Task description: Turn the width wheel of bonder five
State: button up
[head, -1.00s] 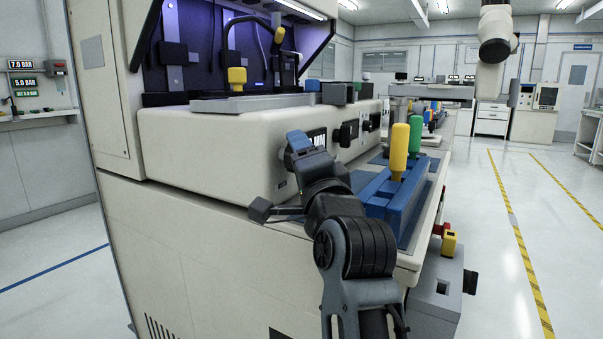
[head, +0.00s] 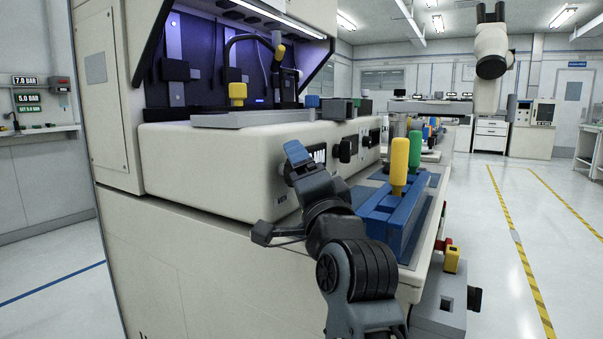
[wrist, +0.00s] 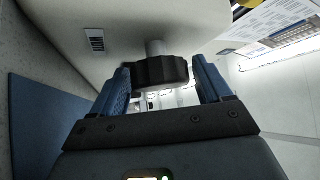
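A black ridged wheel (wrist: 160,72) on a short silver shaft stands out from the cream machine body in the wrist view. My gripper (wrist: 162,84) is open, with one blue finger on each side of the wheel. The left finger is very close to the wheel; a gap shows at the right finger. In the head view my gripper (head: 297,153) is at the front panel of the bonder (head: 230,170), left of a black knob (head: 348,149). Which wheel is between the fingers is hidden there. No readable label shows that it is the width wheel.
A blue fixture (head: 385,215) with a yellow handle (head: 399,167) and a green handle (head: 415,148) lies on the shelf right of my arm. A grey box with a red and yellow button (head: 452,259) is below. Open floor lies right.

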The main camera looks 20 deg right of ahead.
jog(key=shift+o, duration=0.4)
jog(key=shift+r, duration=0.5)
notch_tip(320, 180, up, 3)
jog(key=shift+r+p, duration=0.1)
jog(key=shift+p, duration=0.75)
jog(key=s+d+r+p, duration=0.3)
jog(key=s+d+r, duration=0.3)
jog(key=d, duration=0.4)
jog(key=shift+r, duration=0.4)
